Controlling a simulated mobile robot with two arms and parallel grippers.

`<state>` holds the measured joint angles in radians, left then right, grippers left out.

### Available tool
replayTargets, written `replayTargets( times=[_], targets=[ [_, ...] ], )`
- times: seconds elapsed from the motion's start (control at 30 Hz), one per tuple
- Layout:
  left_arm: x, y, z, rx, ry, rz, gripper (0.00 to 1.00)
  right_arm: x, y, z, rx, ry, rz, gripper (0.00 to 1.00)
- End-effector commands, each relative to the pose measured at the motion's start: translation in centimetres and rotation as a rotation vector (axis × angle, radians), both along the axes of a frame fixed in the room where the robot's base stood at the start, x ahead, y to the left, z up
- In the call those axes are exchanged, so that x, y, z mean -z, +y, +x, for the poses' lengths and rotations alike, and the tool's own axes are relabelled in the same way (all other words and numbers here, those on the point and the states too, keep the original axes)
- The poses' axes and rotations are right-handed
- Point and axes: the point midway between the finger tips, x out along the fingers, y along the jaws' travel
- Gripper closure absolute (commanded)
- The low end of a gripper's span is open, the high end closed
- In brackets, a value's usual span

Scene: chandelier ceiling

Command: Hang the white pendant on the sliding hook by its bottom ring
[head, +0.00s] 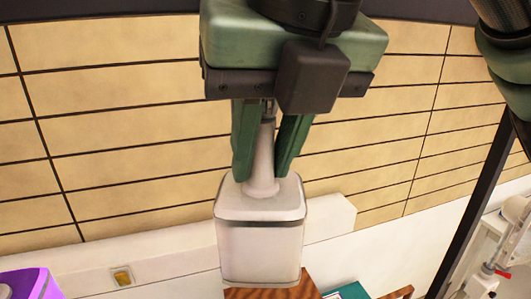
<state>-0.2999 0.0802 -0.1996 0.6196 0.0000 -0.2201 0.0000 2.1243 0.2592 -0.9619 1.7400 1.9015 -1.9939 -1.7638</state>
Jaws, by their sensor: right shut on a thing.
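The white pendant (260,245) is in the middle of the head view, with a boxy lower body, a grey band near its top and a narrow neck. My right gripper (266,165) comes down from above, its two green fingers shut on the neck from both sides. The pendant hangs upright below the fingers. A small metal piece shows at the top of the neck, partly hidden by the gripper. I cannot make out the bottom ring. The sliding hook is not in view. My left gripper is not in view.
A tan tiled wall (110,120) stands behind, with a white ledge (335,213) below it. A purple object (30,284) is at bottom left. A brown wooden surface (270,292) and a teal item (352,291) lie below the pendant. White equipment (505,245) stands at right.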

Motion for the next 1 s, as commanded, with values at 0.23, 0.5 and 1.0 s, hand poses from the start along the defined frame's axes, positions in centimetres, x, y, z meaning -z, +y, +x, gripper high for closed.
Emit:
replayTargets(
  times=[0.23, 0.5, 1.0],
  targets=[
    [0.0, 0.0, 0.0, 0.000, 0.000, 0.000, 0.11, -0.1, 0.0, 0.1, 0.001, -0.001, 0.002, 1.00],
    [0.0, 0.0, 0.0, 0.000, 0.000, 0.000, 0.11, 0.3, 0.0, 0.1, 0.001, -0.002, 0.001, 1.00],
    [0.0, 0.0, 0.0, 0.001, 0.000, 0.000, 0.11, 1.1, 0.1, 0.3, 0.001, -0.001, 0.002, 1.00]
  ],
)
